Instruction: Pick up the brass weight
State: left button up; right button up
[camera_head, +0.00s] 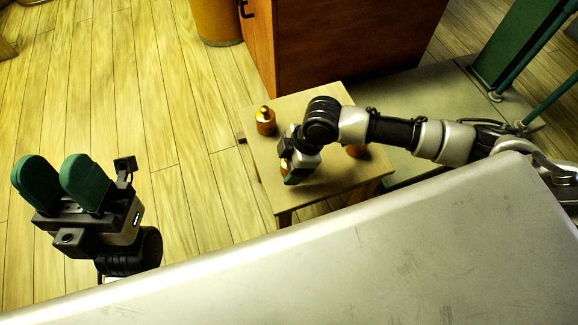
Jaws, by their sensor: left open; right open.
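A brass weight (265,121) with a knob on top stands upright near the back left of a small wooden table (300,105). A second orange-brass object (356,150) stands further right, mostly hidden behind my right arm. Another bit of brass shows at my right gripper (288,178), largely covered by it. The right gripper is open and points down over the table's left middle. I cannot tell whether it touches that object. My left gripper (55,168) is open and empty, its green fingers pointing up the picture over the floor, well left of the table.
A pale grey flat surface (400,255) fills the foreground. A wooden cabinet (340,40) stands behind the small table, with an orange-yellow round container (217,20) beside it. Green posts (515,45) rise at the right. The plank floor (150,130) at left is mostly clear.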

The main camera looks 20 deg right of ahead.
jog(key=shift+f, duration=0.1)
jog(key=c, duration=1.3)
jog(key=shift+c, duration=0.2)
